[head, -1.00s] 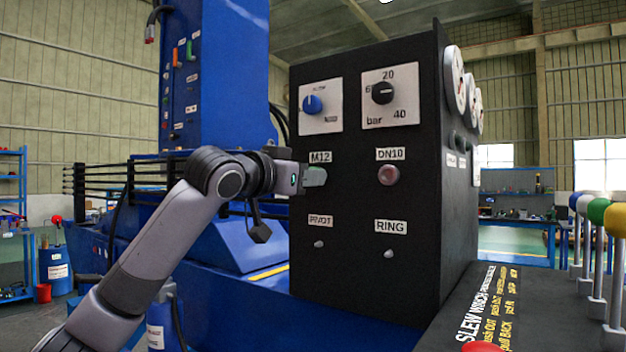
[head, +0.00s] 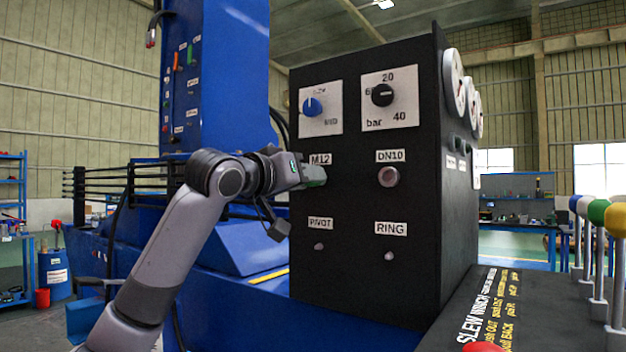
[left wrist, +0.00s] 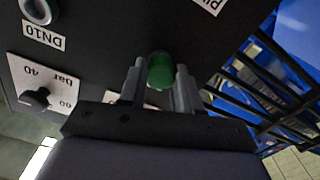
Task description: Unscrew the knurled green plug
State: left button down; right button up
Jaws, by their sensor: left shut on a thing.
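The green plug (left wrist: 161,70) sits at the black panel and shows between the two fingers of my left gripper (left wrist: 160,85) in the left wrist view. In the head view my left gripper (head: 312,176) reaches the panel under the M12 label, and its fingers largely hide the plug. The gripper is shut on the plug. The knurling is too small to make out. My right gripper is not in view.
The black panel box (head: 350,270) also carries a DN10 fitting (head: 388,176), a blue knob (head: 312,106) and a black bar knob (head: 382,95). PIVOT and RING studs sit below. Levers with coloured balls (head: 598,212) stand at the right.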

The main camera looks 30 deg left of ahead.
pick_arm(q)
jog(key=shift+f+n, duration=0.1)
jog(key=shift+n, duration=2.5)
jog(key=n, duration=0.5)
jog(key=shift+d, duration=0.1)
jog(key=n, duration=0.5)
jog(key=shift+p, duration=0.35)
